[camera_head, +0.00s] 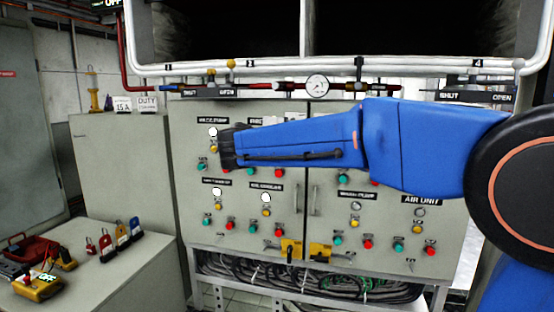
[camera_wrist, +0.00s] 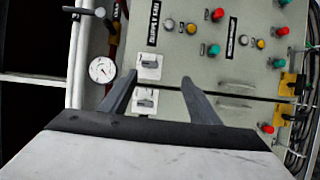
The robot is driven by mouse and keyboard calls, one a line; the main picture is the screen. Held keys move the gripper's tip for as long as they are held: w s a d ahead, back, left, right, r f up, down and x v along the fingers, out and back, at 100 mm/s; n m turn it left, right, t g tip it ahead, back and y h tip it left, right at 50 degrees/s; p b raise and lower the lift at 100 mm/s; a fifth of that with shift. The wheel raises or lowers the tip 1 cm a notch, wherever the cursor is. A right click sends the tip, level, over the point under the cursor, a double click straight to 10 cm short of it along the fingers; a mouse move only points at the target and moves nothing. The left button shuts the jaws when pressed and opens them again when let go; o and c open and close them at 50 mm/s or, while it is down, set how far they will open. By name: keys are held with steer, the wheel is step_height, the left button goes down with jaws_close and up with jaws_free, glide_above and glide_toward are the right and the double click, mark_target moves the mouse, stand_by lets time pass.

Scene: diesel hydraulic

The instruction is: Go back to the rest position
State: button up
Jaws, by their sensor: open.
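My gripper (camera_wrist: 160,76) shows in the wrist view with its two dark fingers spread apart and nothing between them. Behind the fingers is the grey control panel (camera_wrist: 205,70), tilted in this view. A white switch plate (camera_wrist: 149,67) shows between the fingertips, and a second white plate (camera_wrist: 145,101) lies lower between the fingers. I cannot tell the distance from the fingertips to the panel. In the head view my blue arm reaches from the right across the front of the control panel (camera_head: 240,235); its fingers cannot be made out there.
A round gauge (camera_head: 317,86) sits on the pipe above the panel. Yellow latches (camera_head: 292,249) sit low on the panel, above bundled cables (camera_head: 330,285). At left, a grey bench (camera_head: 125,265) holds padlocks (camera_head: 122,235), a red toolbox (camera_head: 28,252) and a yellow meter (camera_head: 38,288).

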steer(key=s+d+f+m+g+y, duration=0.4)
steer(key=s+d+f+g, duration=0.3)
steer(key=s+d+f, duration=1.1)
steer(key=s+f+m+y, duration=0.3)
steer(key=s+f, duration=0.4)
steer(key=s, duration=0.5)
steer(key=s+f+m+g+y, duration=0.1)
steer(key=s+f+y, duration=0.3)
steer(key=s+f, duration=0.4)
steer(key=s+m, duration=0.1)
steer(key=s, duration=0.2)
steer(key=shift+s+a+f+m+y, duration=0.2)
steer(key=shift+s+a+m+y, duration=0.1)
steer(key=shift+s+a+m, duration=0.1)
